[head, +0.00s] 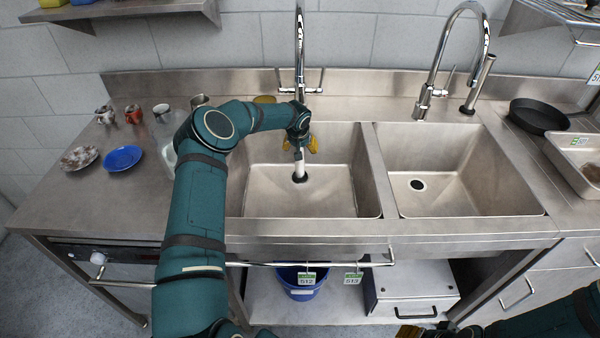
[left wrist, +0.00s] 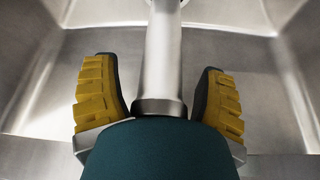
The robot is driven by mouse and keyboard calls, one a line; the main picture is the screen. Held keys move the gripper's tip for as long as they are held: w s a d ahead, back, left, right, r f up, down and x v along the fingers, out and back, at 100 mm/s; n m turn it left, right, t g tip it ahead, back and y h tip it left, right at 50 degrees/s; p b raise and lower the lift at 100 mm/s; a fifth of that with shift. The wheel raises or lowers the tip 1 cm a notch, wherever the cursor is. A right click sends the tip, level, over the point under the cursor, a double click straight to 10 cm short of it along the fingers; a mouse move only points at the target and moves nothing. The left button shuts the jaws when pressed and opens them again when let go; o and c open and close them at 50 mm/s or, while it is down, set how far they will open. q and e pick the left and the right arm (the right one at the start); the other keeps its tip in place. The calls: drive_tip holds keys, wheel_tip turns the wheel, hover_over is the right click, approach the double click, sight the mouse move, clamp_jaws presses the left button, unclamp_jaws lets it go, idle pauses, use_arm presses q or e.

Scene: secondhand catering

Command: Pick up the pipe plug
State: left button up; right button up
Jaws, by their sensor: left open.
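The pipe plug (head: 299,166) is a pale upright tube with a dark base, standing over the drain of the left sink basin (head: 255,195). My left gripper (head: 300,144) is at the tube's upper part, over the basin. In the left wrist view the tube (left wrist: 162,55) runs between the two yellow-padded fingers of my left gripper (left wrist: 160,92). The fingers are open, with a gap on each side of the tube. The tube's top is hidden by the gripper. A yellow tip of my right gripper (head: 410,331) shows at the bottom edge, mostly cut off.
The right basin (head: 470,190) is empty. Tall faucets (head: 299,50) and (head: 445,70) rise behind the basins. Cups (head: 133,114), a blue plate (head: 122,158) and another plate (head: 80,158) stand on the left counter. A black pan (head: 539,116) and metal tray (head: 575,150) are at right.

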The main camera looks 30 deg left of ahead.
use_arm(q)
drive_tip(key=shift+w+f, duration=0.1)
clamp_jaws()
drive_tip(key=shift+r, duration=0.2)
idle(0.3)
